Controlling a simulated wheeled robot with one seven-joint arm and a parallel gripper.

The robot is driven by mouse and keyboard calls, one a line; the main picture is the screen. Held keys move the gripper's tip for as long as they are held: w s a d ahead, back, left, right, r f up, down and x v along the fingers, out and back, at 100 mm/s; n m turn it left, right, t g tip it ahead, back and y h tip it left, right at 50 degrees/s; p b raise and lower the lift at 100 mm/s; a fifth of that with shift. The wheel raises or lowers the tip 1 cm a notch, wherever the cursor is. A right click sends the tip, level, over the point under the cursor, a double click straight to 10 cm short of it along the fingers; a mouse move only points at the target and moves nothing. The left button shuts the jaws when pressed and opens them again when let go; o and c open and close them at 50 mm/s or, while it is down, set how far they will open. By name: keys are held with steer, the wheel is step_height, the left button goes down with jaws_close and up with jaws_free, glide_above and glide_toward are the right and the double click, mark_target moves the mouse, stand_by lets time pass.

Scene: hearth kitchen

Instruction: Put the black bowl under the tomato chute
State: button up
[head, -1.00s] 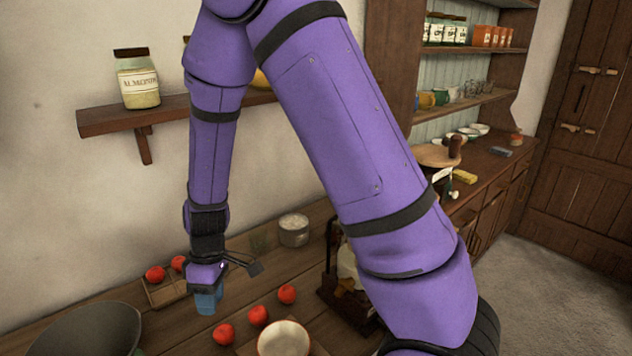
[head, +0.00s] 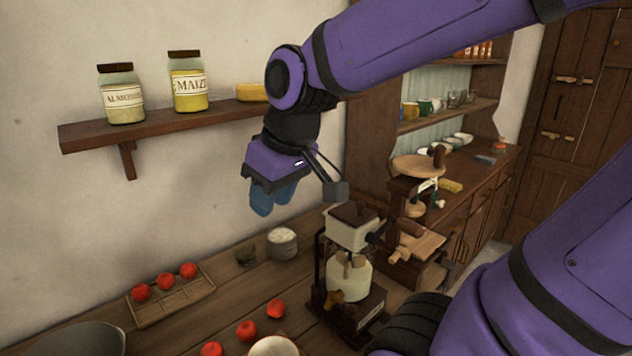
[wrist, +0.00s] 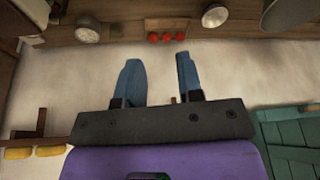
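A large dark grey-black bowl (head: 75,341) is partly in view at the bottom left of the head view, cut off by the frame edge. A wooden slatted rack (head: 150,317) right of it holds three red tomatoes (head: 167,280); I cannot tell whether this is the tomato chute. The tomatoes also show at the top of the wrist view (wrist: 165,37). My gripper (head: 272,200) hangs in the air above the counter, right of the rack and below the wall shelf's right end. Its blue fingers stand apart with nothing between them in the wrist view (wrist: 160,75).
Loose tomatoes (head: 246,330) and a pale bowl (head: 273,347) lie near the front. A small white-filled pot (head: 282,243) stands at the back. A grinder-like machine (head: 350,228) stands to the right. The wall shelf (head: 150,128) holds jars above the counter.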

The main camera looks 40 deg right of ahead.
steer(key=s+d+r+m+t+h, duration=0.1)
steer(key=s+d+r+m, duration=0.1)
steer(key=s, duration=0.4)
steer(key=shift+s+d+r+m+t, duration=0.3)
steer(key=shift+d+r, duration=0.25)
steer(key=shift+r, duration=0.15)
